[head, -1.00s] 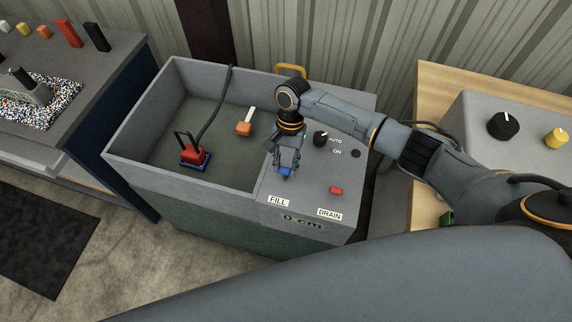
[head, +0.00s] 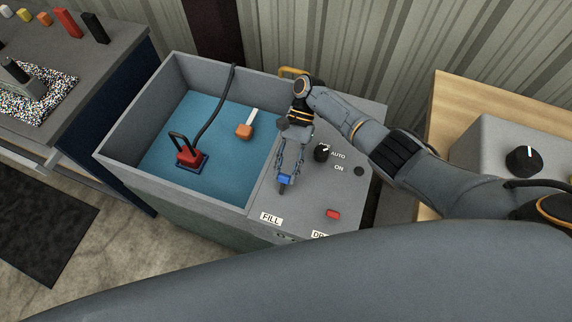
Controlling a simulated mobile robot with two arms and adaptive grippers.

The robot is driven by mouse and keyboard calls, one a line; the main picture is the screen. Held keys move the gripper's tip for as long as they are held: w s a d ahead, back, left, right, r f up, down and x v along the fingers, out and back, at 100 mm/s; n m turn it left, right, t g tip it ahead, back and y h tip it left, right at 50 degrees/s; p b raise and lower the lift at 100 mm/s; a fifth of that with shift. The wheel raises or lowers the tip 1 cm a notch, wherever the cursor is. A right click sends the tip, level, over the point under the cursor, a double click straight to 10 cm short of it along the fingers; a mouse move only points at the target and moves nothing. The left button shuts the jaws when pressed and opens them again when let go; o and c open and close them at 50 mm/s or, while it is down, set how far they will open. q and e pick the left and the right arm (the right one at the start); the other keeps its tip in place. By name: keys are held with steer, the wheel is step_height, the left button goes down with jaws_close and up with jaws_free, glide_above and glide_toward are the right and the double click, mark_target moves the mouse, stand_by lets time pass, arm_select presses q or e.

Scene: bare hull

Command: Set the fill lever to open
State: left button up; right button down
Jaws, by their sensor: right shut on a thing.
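The blue fill lever (head: 285,181) stands on the grey control panel behind the white FILL label (head: 271,218). My right gripper (head: 287,172) reaches down from above and is shut on the lever, partly covering it. The tank (head: 128,126) left of the panel has a blue layer of water (head: 218,117) over its floor. My left gripper is not in view.
A red pump (head: 190,158) with a black hose and an orange float (head: 244,131) are in the tank. A black AUTO/ON knob (head: 321,152) and a red drain control (head: 333,213) sit close to my right gripper. My own body covers the panel's front edge.

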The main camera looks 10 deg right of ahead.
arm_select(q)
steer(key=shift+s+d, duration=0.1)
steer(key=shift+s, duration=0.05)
arm_select(e)
steer(key=c, duration=1)
jaws_free()
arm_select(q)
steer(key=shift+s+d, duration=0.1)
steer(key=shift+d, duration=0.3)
arm_select(e)
steer(key=shift+o, duration=0.2)
